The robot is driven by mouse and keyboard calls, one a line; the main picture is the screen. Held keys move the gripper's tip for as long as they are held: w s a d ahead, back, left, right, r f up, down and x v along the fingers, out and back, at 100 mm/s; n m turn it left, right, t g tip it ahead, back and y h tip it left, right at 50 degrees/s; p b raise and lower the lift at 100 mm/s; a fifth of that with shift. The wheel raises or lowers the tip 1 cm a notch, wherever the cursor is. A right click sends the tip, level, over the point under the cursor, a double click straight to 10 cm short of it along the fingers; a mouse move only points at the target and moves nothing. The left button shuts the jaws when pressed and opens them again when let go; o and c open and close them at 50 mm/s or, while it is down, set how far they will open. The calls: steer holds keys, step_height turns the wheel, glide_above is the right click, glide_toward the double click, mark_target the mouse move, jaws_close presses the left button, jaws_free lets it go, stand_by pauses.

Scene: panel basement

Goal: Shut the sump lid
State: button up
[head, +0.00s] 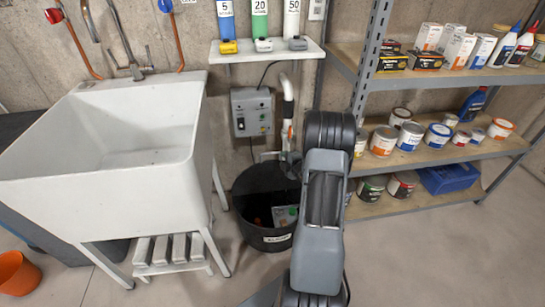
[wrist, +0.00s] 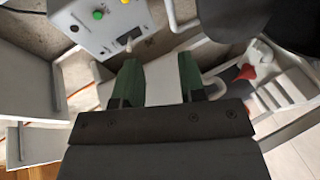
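The sump is a round black tub (head: 243,208) with a pale label, on the floor right of the sink. Its top is uncovered on the visible side, and orange, green and pale items show inside. I cannot make out a lid clearly; my arm hides the tub's right side. My gripper (wrist: 160,78) shows in the wrist view with its two green-padded fingers apart. A pale surface shows between them, seemingly background. In the head view my arm hides the gripper. A large dark shape (wrist: 285,25) fills the wrist view's top right; I cannot tell what it is.
A grey control box (head: 252,111), also in the wrist view (wrist: 100,22), hangs on the wall above the tub. A white pipe (head: 287,100) runs down beside it. The white sink (head: 105,125) stands left, loaded shelves (head: 430,150) right. Floor is clear at lower right.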

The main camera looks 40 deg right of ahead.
mark_target(272, 153)
steer(key=shift+n+t+y, duration=0.4)
steer(key=shift+n+t, duration=0.2)
steer(key=shift+n, duration=0.2)
steer(key=w+f+b, duration=0.1)
steer(key=w+f, duration=0.1)
steer(key=w, duration=0.2)
steer(key=w+d+f+b, duration=0.1)
steer(key=w+f, duration=0.1)
steer(key=w, duration=0.2)
steer(key=w+f, duration=0.2)
steer(key=w, duration=0.2)
steer(key=shift+d+f+b, duration=0.2)
steer(key=shift+d+b, duration=0.15)
steer(key=shift+b, duration=0.05)
steer(key=shift+c, duration=0.4)
steer(key=shift+s, duration=0.1)
jaws_close()
